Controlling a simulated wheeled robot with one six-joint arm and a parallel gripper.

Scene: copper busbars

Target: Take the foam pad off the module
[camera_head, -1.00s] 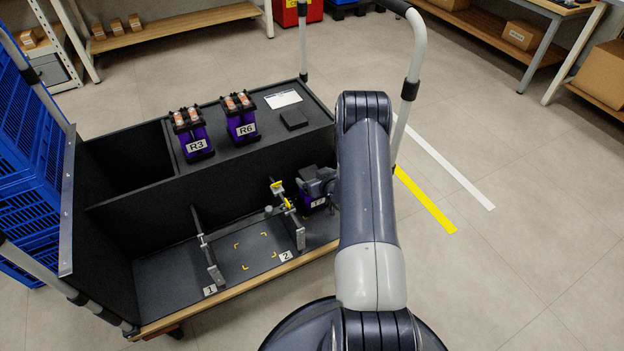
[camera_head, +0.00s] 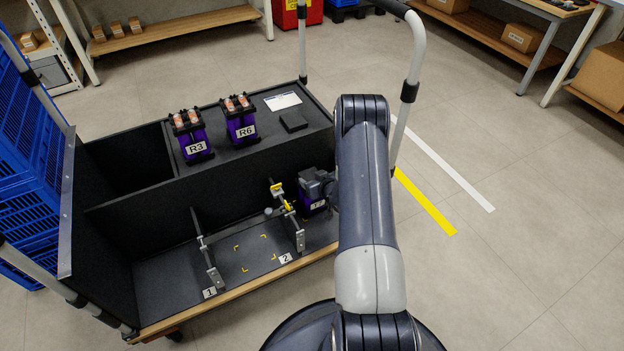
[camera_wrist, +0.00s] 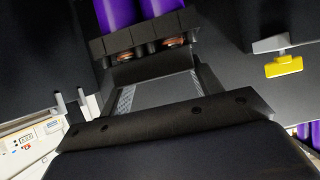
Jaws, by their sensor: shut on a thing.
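A purple module (camera_head: 314,207) with a white label stands in the right end of the cart's lower bay, partly hidden by my gripper (camera_head: 316,186) and arm. In the wrist view the purple module (camera_wrist: 140,12) is at the top, with copper terminals along its dark edge. My gripper (camera_wrist: 160,92) is shut at the module, its textured finger faces on either side of a grey surface. I take the held thing to be the foam pad, but its outline is hard to make out.
Modules R3 (camera_head: 190,135) and R6 (camera_head: 239,120) stand on the upper deck, beside a flat black block (camera_head: 293,121) and a white sheet (camera_head: 283,101). A yellow-handled clamp (camera_head: 279,195) is just left of my gripper. Bay floor between the two metal brackets is clear.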

